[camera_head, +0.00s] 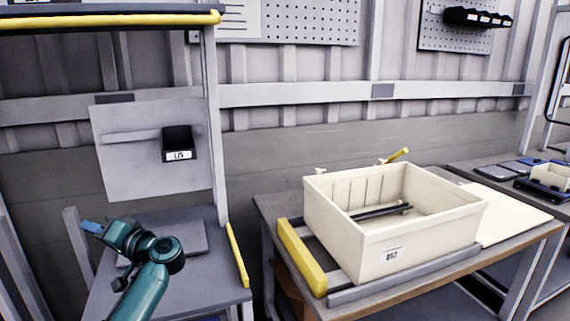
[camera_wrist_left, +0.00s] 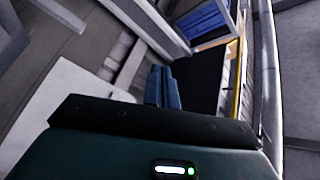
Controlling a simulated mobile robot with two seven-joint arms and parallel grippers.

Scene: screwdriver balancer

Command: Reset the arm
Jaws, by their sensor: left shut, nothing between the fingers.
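My left gripper (camera_head: 90,227) is at the lower left of the head view, its blue fingertips pointing left above the grey bench. In the left wrist view its blue fingers (camera_wrist_left: 163,87) are together with nothing between them. My teal left arm rises from the bottom edge behind it. The gripper is well apart from the cream crate (camera_head: 420,240) on the wooden table to the right. A dark rod-like tool (camera_head: 382,212) lies inside the crate. My right gripper is not in view.
A grey panel with a small black bin (camera_head: 178,144) stands behind the left bench. Yellow guards edge the bench (camera_head: 238,255) and the crate's rail (camera_head: 301,257). A white board (camera_head: 508,213) lies right of the crate. A gap separates the bench and the table.

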